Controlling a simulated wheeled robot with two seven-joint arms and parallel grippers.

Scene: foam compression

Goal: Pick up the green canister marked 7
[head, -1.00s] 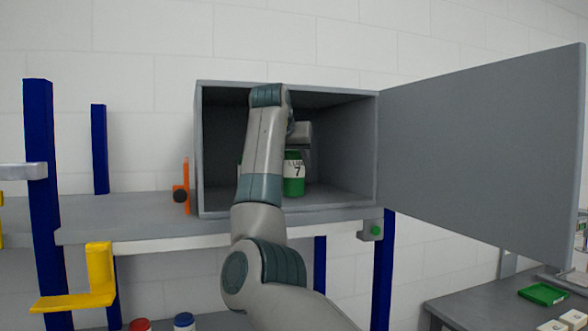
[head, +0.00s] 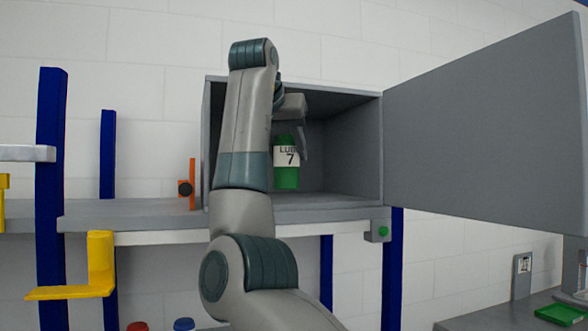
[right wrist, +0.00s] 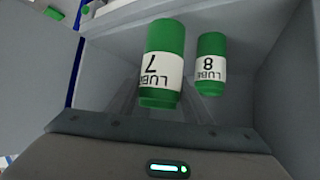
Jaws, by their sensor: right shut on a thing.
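The green canister marked 7 (head: 287,177) has a white label reading LUBE and hangs upright in the open grey cabinet (head: 357,150), its base seemingly just above the floor. My right gripper (head: 290,141) is shut on its upper part, reaching in from the left front. In the right wrist view the canister (right wrist: 162,50) is between the fingers, its label upside down. A second green canister, marked 8 (right wrist: 211,46), stands beside it, apart from it. In the head view my right arm hides the cabinet's left part. My left gripper is not in view.
The cabinet door (head: 480,130) stands wide open to the right. The cabinet sits on a grey shelf (head: 140,212) with blue posts (head: 51,190). An orange part (head: 192,186) and a yellow bracket (head: 100,265) are at the left. Red and blue lids show below.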

